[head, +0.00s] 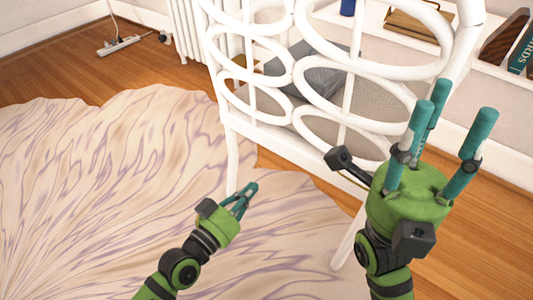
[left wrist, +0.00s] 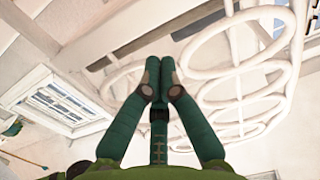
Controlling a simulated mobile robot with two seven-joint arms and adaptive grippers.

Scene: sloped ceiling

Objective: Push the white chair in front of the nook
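The white chair (head: 276,135) fills the upper middle of the head view, its frame of oval loops towards me and a grey cushion (head: 312,72) on its seat. Its loops also show in the left wrist view (left wrist: 241,69). My left gripper (head: 248,192) is low beside the chair's near left leg, its fingers drawn together with nothing between them. In the left wrist view its fingertips (left wrist: 160,85) meet. My right gripper (head: 446,118) is higher, in front of the chair's right side, its fingers spread and empty. Contact with the chair cannot be told. The nook cannot be clearly identified.
A pale purple-veined rug (head: 95,185) covers the wooden floor (head: 50,68) at left and under the chair. A power strip (head: 118,45) and white radiator (head: 186,30) are at the back. A white shelf (head: 480,68) with books (head: 521,50) runs along the right wall.

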